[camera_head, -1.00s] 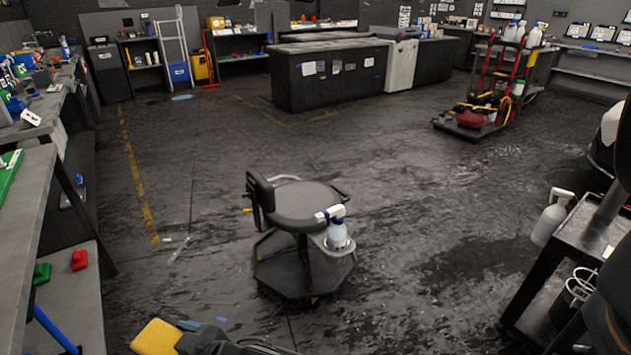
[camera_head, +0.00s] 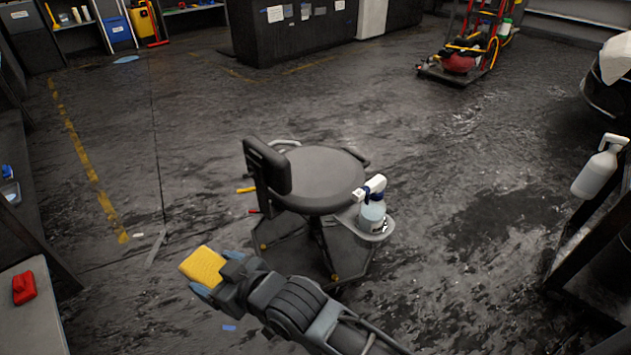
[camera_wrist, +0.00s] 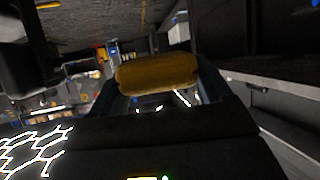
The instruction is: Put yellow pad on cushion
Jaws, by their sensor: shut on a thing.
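The yellow pad (camera_head: 203,266) is held between the fingertips of my gripper (camera_head: 208,280), in the lower middle of the head view. In the wrist view the pad (camera_wrist: 157,73) spans the gap between the two fingers. The cushion (camera_head: 318,180) is the round dark seat of a rolling stool with a small backrest. It stands right of and beyond my gripper, apart from the pad. The top of the seat looks bare.
A spray bottle (camera_head: 372,208) stands in a holder on the stool's right side. A red block (camera_head: 24,288) lies on a low shelf at left. Another spray bottle (camera_head: 600,168) is at the right edge on a dark cart. Open floor surrounds the stool.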

